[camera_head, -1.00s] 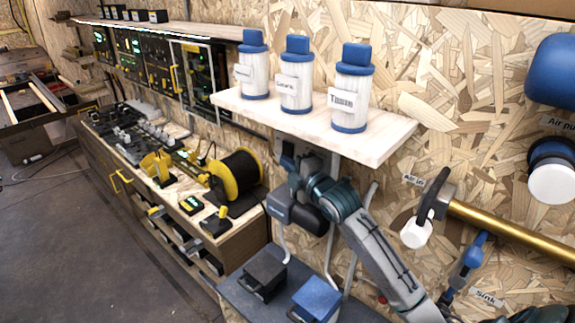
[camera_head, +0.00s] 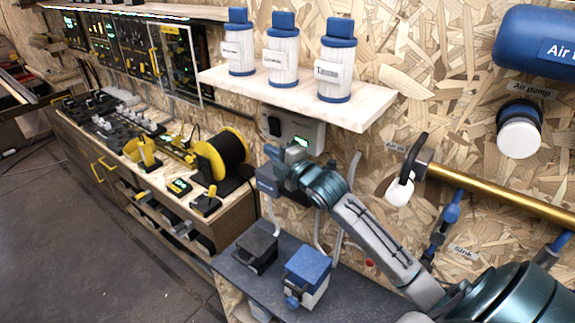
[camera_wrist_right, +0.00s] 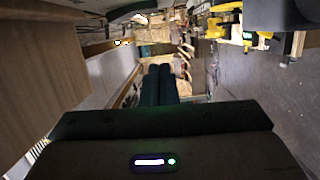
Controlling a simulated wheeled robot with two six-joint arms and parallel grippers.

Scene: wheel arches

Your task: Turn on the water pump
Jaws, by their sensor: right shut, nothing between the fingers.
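A pale wall-mounted box (camera_head: 292,130) with a dark switch or knob at its left and a small lit green display hangs under the white shelf. No label reading water pump is legible. My right arm reaches in from the right, and my right gripper (camera_head: 268,170) is just below and in front of this box, apart from it as far as I can tell. In the right wrist view its two dark fingers (camera_wrist_right: 158,84) are together with nothing between them. My left gripper is out of view.
A shelf (camera_head: 370,115) with three blue-capped bottles sits above my gripper. Below stand a black box (camera_head: 257,248) and a blue-topped box (camera_head: 307,268). A workbench with a yellow cable reel (camera_head: 212,160) is left. A brass pipe (camera_head: 500,190) and blue tank (camera_head: 545,40) are right.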

